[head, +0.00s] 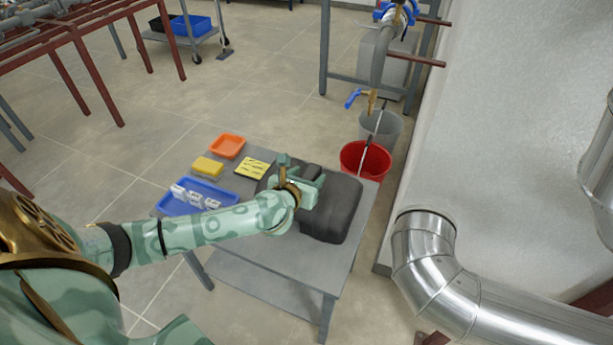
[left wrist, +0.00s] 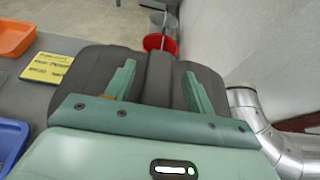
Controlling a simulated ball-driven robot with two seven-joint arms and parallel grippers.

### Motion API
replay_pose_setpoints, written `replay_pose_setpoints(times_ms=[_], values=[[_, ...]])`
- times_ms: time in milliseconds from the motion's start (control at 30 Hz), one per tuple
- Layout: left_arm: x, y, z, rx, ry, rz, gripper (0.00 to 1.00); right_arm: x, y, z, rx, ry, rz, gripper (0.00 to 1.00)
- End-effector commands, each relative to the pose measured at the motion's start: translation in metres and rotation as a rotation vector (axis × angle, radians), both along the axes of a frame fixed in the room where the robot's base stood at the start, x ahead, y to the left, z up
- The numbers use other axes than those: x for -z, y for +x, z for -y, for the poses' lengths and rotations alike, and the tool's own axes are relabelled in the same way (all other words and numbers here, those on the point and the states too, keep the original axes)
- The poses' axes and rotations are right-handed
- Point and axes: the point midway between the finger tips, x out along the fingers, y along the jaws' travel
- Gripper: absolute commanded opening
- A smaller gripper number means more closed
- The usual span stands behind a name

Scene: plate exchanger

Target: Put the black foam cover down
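The black foam cover (head: 332,208) is a dark, rounded block on the right part of the grey table (head: 268,262). It appears to rest on the tabletop. My left gripper (head: 306,184) is over its left-middle part, and the arm hides some of it. In the left wrist view the cover (left wrist: 90,82) spreads under the gripper (left wrist: 158,88). The two green fingers stand apart on either side of a raised dark ridge of the cover, with visible gaps between fingers and ridge. The finger tips' depth is hard to judge. My right gripper is not in view.
On the table's left are a blue tray (head: 228,190) with white items, a yellow sponge (head: 208,167), an orange tray (head: 228,146) and a yellow note (head: 252,168). A red bucket (head: 366,160) and grey bucket (head: 381,126) stand behind. A metal pipe (head: 425,260) is at the right.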

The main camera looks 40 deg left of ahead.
Motion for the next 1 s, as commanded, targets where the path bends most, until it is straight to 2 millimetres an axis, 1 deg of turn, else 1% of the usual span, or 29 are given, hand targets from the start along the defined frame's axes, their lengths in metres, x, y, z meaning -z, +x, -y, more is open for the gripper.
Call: replay_pose_setpoints(times_ms=[167, 233, 367, 500, 600, 700, 833, 1000], values=[[-0.003, 0.000, 0.000, 0.000, 0.000, 0.001, 0.54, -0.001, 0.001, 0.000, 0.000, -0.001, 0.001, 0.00], [-0.006, -0.004, 0.001, 0.000, 0.000, 0.000, 0.54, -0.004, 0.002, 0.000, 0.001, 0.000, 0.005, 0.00], [-0.019, -0.026, 0.007, 0.002, -0.002, 0.001, 0.54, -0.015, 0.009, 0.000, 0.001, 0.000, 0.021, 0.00], [-0.033, -0.057, 0.014, 0.001, -0.002, 0.003, 0.54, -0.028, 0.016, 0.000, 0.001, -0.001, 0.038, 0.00], [-0.041, -0.077, 0.019, 0.001, -0.002, 0.002, 0.54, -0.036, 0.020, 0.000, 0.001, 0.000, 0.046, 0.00], [-0.046, -0.093, 0.022, 0.000, -0.002, 0.001, 0.54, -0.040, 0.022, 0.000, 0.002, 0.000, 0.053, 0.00], [-0.049, -0.105, 0.025, 0.000, -0.001, 0.001, 0.54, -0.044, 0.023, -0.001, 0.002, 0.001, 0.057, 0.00], [-0.049, -0.108, 0.026, -0.001, 0.000, 0.000, 0.54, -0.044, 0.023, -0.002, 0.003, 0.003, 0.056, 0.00]])
